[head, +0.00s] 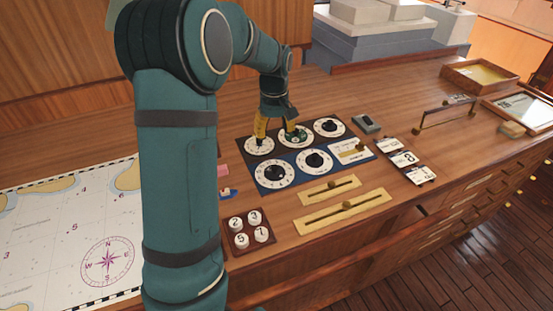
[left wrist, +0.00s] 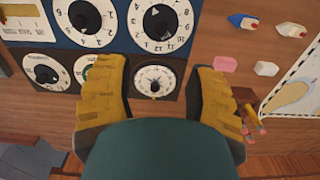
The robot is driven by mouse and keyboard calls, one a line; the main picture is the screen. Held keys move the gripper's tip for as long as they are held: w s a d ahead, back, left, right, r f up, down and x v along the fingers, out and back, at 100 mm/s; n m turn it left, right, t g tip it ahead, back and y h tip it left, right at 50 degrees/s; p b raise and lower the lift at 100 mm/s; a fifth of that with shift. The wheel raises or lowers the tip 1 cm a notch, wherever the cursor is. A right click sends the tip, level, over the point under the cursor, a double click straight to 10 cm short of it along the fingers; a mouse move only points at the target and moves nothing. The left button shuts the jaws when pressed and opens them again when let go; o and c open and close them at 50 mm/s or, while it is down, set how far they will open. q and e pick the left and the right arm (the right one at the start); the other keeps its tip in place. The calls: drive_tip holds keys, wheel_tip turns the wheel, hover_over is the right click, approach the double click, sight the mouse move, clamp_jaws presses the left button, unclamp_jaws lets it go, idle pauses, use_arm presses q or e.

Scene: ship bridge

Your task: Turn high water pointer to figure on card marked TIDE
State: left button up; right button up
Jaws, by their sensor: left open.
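A panel holds several white dials with dark knobs or pointers. Its dark back row has a left dial (head: 259,147), a middle dial (head: 295,137) and a right dial (head: 329,127). Its blue front row has two numbered dials, one left (head: 274,174) and one right (head: 314,160). I cannot read which is the high water one. My left gripper (head: 277,136) is open over the back row. In the left wrist view the gripper (left wrist: 157,95) has its yellow fingers either side of the back-left dial (left wrist: 157,82). Three cards (head: 405,159) stand right of the panel; their titles are illegible, one shows 8.
A white label plate (head: 350,150) with a small knob is on the blue row. Brass sliders (head: 342,214) and a block of numbered buttons (head: 250,229) lie in front. A chart (head: 65,235) is at left. A wooden tray (head: 480,75) stands far right.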

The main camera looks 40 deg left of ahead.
sight(275, 167)
use_arm(q)
wheel_tip(275, 167, down, 14)
drive_tip(key=shift+s+r+b, duration=0.1)
drive_tip(key=shift+r+b, duration=0.05)
drive_tip(key=shift+b, duration=0.8)
clamp_jaws()
